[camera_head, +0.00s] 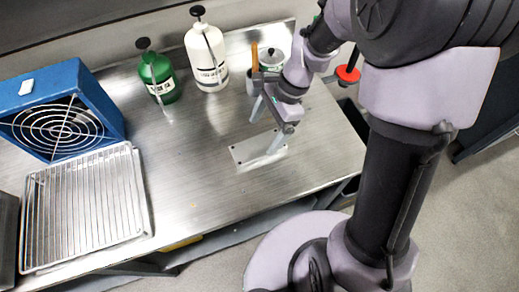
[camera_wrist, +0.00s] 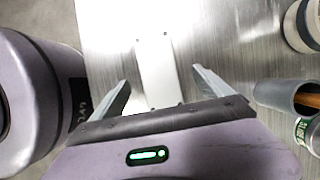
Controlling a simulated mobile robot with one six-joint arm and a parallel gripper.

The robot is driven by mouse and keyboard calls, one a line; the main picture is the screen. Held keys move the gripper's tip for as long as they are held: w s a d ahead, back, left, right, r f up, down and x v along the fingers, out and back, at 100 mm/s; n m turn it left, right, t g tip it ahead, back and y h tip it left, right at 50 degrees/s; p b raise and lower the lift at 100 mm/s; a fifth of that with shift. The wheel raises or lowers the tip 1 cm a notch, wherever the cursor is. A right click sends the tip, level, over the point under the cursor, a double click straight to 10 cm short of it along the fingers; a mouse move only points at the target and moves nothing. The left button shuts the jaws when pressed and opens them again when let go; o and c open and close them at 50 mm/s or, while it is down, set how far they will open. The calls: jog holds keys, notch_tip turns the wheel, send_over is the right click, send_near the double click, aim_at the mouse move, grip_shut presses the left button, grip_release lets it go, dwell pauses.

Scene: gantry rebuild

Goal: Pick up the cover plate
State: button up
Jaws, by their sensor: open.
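The cover plate (camera_head: 243,153) is a thin, flat, pale metal plate lying on the steel bench top near its right front part. It has small dark holes at its corners. My gripper (camera_head: 267,128) is above the plate, with its fingers spread and nothing held. One finger overlaps the plate's right part in the head view. In the wrist view the plate (camera_wrist: 155,62) shows as a pale strip between the two open fingers of my gripper (camera_wrist: 161,80).
A white bottle (camera_head: 207,60), a green bottle (camera_head: 160,80) and a cup with a wooden handle (camera_head: 252,85) stand at the back of the bench (camera_head: 190,180). A blue fan box (camera_head: 90,90) and a wire rack tray (camera_head: 85,205) are at left. The bench middle is clear.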

aim_at(260, 146)
jog(key=b+x, duration=0.2)
jog(key=x, duration=0.1)
jog(key=d+b+x, duration=0.1)
jog(key=x, duration=0.1)
jog(key=shift+s+a+f, duration=0.15)
jog(key=shift+s+f, duration=0.05)
jog(key=shift+f, duration=0.2)
jog(key=shift+r, duration=0.15)
jog(key=shift+c, duration=0.2)
jog(key=shift+w+a, duration=0.1)
grip_shut()
